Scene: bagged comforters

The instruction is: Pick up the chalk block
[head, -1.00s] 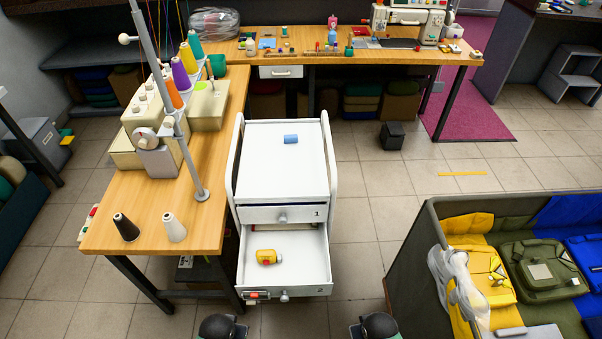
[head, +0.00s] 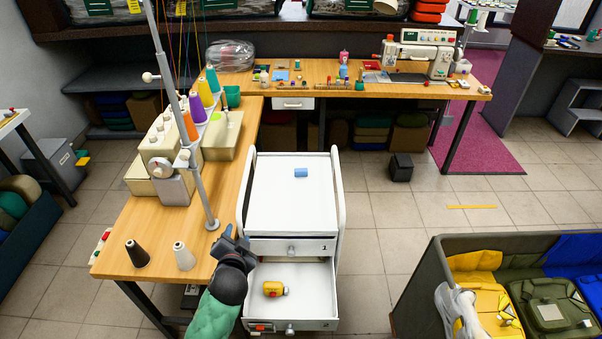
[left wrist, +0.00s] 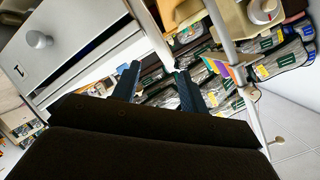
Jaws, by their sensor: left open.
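A small blue block (head: 301,173), which looks like the chalk block, lies on the white top (head: 290,205) of the drawer cabinet, towards its far edge. My left gripper (head: 232,241) is open and empty beside the cabinet's near left corner, short of the block and to its left. In the left wrist view, the two dark fingers (left wrist: 158,86) stand apart with nothing between them. The block cannot be made out there. My right gripper is not in view.
The cabinet's lower drawer (head: 308,308) is pulled out, holding a yellow object (head: 274,289). Raised side rails (head: 340,200) flank the cabinet top. The wooden table (head: 215,225) at left carries a black cone (head: 137,254), a white cone (head: 185,257) and a sewing machine (head: 165,160).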

